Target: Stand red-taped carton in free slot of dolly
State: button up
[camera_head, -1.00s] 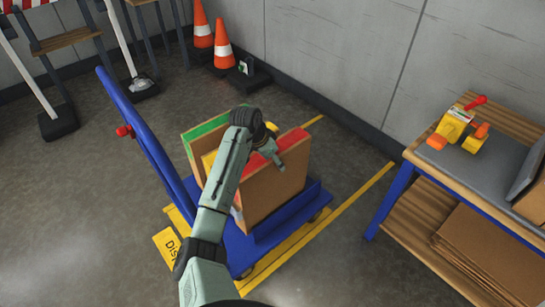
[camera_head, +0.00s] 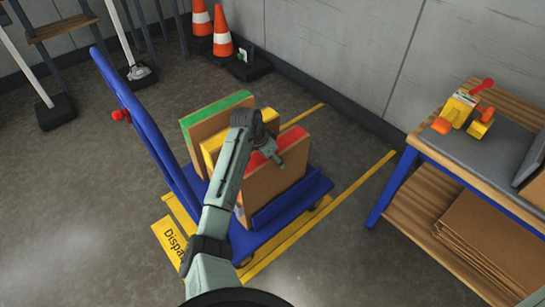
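The red-taped carton (camera_head: 275,186) stands upright on the blue dolly (camera_head: 317,189), at its right front end. Its lower edge is hidden behind the dolly's raised blue lip. My gripper (camera_head: 272,156) is at the carton's top edge, with a finger over its front face, and appears shut on it. The far finger is hidden. A yellow-taped carton (camera_head: 211,148) and a green-taped carton (camera_head: 215,107) stand behind it on the dolly. My arm hides part of the cartons and the dolly deck.
The dolly's blue push handle (camera_head: 135,111) rises at the left. Yellow floor lines (camera_head: 349,205) surround the dolly. A workbench (camera_head: 413,137) with a yellow tool (camera_head: 459,110) and flat cardboard (camera_head: 490,232) stands at the right. Traffic cones (camera_head: 222,38) stand by the wall.

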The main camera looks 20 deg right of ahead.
jog(key=shift+f, duration=0.4)
dwell(0.5)
jog(key=o, duration=1.7)
jog(key=shift+c, duration=0.2)
jog(key=o, duration=0.4)
jog(key=v, duration=1.2)
jog(key=shift+s, duration=0.1)
